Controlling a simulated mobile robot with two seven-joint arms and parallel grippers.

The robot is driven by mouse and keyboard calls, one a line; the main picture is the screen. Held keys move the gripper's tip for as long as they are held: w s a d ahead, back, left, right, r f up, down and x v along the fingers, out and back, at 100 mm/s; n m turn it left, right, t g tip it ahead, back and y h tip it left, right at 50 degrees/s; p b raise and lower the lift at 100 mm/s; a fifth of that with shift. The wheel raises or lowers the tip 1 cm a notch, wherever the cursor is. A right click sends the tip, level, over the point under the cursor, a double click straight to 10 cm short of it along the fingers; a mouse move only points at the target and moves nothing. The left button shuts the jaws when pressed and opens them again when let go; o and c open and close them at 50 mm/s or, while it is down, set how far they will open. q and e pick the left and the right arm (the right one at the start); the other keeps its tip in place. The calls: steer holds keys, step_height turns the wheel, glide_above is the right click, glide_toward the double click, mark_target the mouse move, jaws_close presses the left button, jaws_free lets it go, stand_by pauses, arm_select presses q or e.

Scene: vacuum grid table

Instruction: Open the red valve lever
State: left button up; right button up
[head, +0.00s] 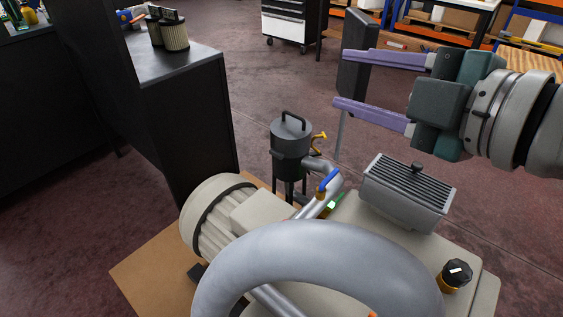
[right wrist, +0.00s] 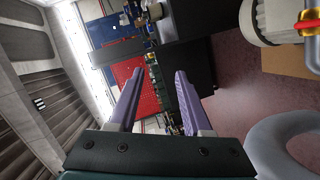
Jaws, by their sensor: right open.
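My right gripper (head: 341,79) comes in from the right in the head view. Its two purple fingers are apart and empty, above and beyond the pump (head: 255,215). It also shows open in the right wrist view (right wrist: 159,74), with nothing between the fingers. A red lever-like part (right wrist: 307,24) with yellow beside it shows at the right edge of the right wrist view, cut off by the frame and well to the right of the fingers. In the head view no clearly red lever shows; a small orange-red bit (head: 372,315) peeks in at the bottom edge. My left gripper is out of view.
Other levers on the pipework are blue (head: 329,181), yellow (head: 320,138) and green (head: 335,203). A thick grey hose (head: 300,245) arches in front. A dark canister (head: 291,143) stands behind the pump. A black cabinet (head: 180,100) stands at left. Open floor lies behind.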

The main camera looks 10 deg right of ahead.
step_height(320, 180, down, 18)
steer(key=d+n+g+y+b, duration=0.15)
steer(key=n+y+b, duration=0.55)
steer(key=b, duration=1.2)
steer(key=n+g+b, duration=0.4)
steer(key=n+b, duration=0.6)
steer(key=b, duration=0.6)
glide_toward(311, 237)
steer(key=x, duration=0.3)
steer(key=b+x, duration=0.1)
steer(key=x, duration=0.6)
steer(key=shift+w+f, duration=0.1)
steer(key=shift+f, duration=0.3)
jaws_close()
